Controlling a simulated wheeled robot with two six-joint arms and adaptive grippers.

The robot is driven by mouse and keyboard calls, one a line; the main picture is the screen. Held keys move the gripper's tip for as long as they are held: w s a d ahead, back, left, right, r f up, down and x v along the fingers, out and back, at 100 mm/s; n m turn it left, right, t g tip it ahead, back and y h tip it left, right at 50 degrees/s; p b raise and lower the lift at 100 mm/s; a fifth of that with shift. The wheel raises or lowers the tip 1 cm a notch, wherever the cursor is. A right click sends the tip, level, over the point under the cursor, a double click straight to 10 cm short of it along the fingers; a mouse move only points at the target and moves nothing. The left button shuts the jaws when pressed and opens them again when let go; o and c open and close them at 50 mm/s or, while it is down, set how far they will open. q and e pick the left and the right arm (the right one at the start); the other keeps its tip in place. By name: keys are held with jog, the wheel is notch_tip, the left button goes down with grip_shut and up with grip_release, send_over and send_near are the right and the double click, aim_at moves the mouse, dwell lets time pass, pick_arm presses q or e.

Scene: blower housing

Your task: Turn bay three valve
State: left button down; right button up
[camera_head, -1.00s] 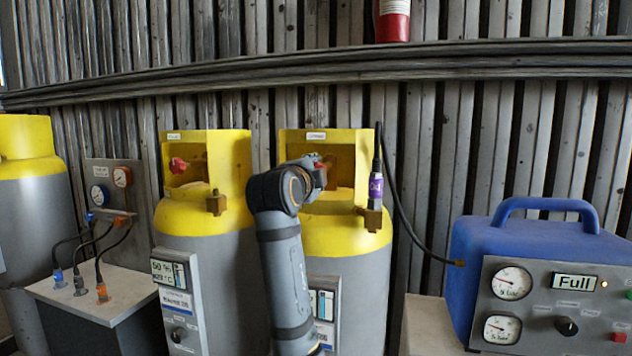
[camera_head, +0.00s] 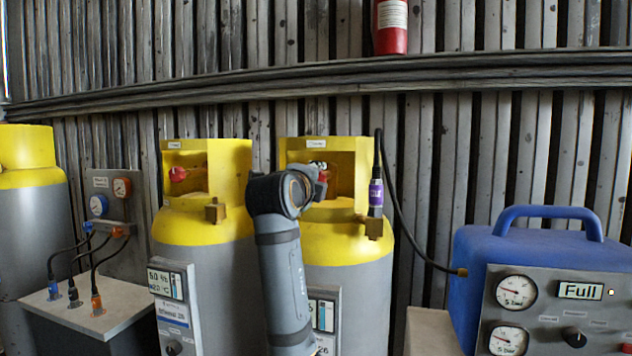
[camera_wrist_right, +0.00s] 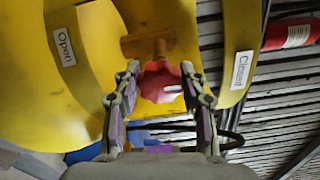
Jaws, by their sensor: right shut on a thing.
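My right gripper (camera_head: 319,178) is at the neck opening of the right-hand yellow-topped grey cylinder (camera_head: 348,240). In the wrist view, its two fingers (camera_wrist_right: 160,88) are shut on a red valve knob (camera_wrist_right: 160,80), one on each side. The knob sits on a brass stem (camera_wrist_right: 148,44) inside the yellow collar. An "Open" label (camera_wrist_right: 65,46) is on the collar's left and a "Closed" label (camera_wrist_right: 242,69) on its right. My forearm hides part of this cylinder and its display. My left gripper is out of view.
A second cylinder (camera_head: 200,240) with a red knob (camera_head: 177,174) stands at left. A black hose (camera_head: 410,235) runs from a purple-banded fitting (camera_head: 376,192) to a blue unit (camera_head: 530,240) reading "Full". A hose box (camera_head: 100,310) stands at far left.

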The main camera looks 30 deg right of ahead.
jog(key=shift+r, duration=0.1)
jog(key=o, duration=1.2)
jog(key=shift+s+a, duration=0.1)
jog(key=shift+a, duration=0.05)
jog(key=v, duration=0.7)
